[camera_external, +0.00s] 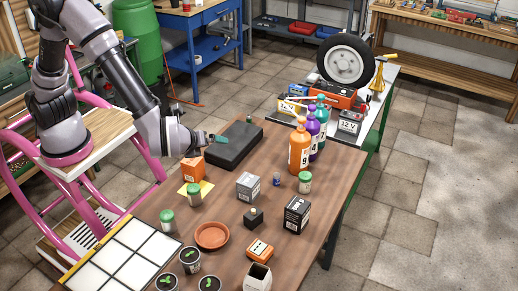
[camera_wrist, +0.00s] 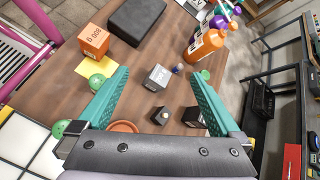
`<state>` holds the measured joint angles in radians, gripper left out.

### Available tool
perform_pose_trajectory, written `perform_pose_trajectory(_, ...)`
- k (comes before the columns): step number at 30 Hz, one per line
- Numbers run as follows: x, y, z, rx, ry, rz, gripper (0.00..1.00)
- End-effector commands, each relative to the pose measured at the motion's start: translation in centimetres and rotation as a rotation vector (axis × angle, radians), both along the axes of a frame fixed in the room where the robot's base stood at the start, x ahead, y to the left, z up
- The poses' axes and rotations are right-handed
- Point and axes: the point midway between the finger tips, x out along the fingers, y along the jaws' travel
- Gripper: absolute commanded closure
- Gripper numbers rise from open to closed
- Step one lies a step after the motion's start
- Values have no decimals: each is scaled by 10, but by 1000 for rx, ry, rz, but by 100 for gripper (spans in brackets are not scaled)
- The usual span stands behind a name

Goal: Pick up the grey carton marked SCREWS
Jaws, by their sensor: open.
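A grey carton (camera_external: 248,187) stands on the brown wooden table, near its middle; its small label is too small to read. In the wrist view the grey carton (camera_wrist: 157,79) shows beyond and between the two teal fingers. My gripper (camera_external: 217,140) is above the table, up and to the left of the carton in the outside view, close to the black case. In the wrist view my gripper (camera_wrist: 158,76) is open, its fingers wide apart with nothing held.
Near the carton stand an orange box (camera_external: 193,170), a small black box (camera_external: 253,217), a larger black carton (camera_external: 297,214), a tiny blue item (camera_external: 276,180) and a green-lidded jar (camera_external: 305,183). A black case (camera_external: 233,146) lies behind. Tall bottles (camera_external: 300,148) stand at the right edge.

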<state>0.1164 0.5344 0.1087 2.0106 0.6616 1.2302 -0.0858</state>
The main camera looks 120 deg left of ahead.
Motion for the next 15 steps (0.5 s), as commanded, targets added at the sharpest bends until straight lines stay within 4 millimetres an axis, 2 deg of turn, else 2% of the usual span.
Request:
perform_pose_trajectory(1, 8, 4, -24, 41, 57, -29, 0)
perform_pose_trajectory(9, 41, 24, -130, 243, 294, -203, 0)
perform_pose_trajectory(12, 46, 29, -161, 298, 358, -259, 0)
perform_pose_trajectory(15, 49, 32, -183, 336, 401, -300, 0)
